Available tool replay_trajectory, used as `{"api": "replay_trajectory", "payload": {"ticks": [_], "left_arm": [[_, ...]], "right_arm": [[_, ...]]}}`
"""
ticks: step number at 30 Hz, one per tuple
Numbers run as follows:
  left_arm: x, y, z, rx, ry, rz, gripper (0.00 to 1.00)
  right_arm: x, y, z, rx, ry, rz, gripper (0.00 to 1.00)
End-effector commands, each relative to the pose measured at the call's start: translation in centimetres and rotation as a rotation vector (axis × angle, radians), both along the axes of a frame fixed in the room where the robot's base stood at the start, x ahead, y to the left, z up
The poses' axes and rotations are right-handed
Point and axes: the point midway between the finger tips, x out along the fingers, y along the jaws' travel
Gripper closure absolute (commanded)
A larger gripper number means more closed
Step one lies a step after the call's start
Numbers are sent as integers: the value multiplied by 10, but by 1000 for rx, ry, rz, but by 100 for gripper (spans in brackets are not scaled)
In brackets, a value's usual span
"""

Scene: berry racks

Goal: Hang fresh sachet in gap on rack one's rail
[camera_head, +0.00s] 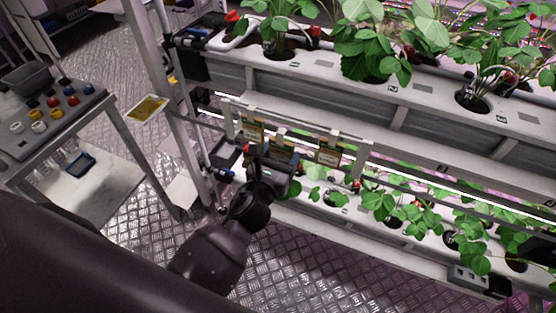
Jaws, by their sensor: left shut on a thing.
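Rack one's rail (300,126) runs along the side of the planted rack, above the lower trough. One tan and green sachet (253,131) hangs near its left end, and another sachet (328,154) hangs further right. My left gripper (281,158) reaches up to the gap between them and is shut on a sachet (281,147), of which only a small part shows. The gripper hides most of it, so I cannot tell whether it touches the rail. My right gripper is not in view.
Strawberry plants grow in the upper trough (330,72) and lower trough (420,240). A trolley (60,125) with coloured caps and a grey bin (30,77) stands left. A yellow card (147,108) is beside the rack post. Metal floor (330,275) is open below.

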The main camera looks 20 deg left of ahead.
Motion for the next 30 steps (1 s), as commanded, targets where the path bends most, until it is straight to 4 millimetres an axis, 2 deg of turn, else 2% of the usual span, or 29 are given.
{"api": "replay_trajectory", "payload": {"ticks": [5, 24, 30], "left_arm": [[12, -1, -1, 2, 1, 0, 50], [53, -2, -2, 2, 2, 0, 50], [58, -2, -5, 2, 3, 0, 50]], "right_arm": [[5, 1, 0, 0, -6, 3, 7], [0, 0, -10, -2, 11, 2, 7], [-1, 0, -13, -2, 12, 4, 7]]}}
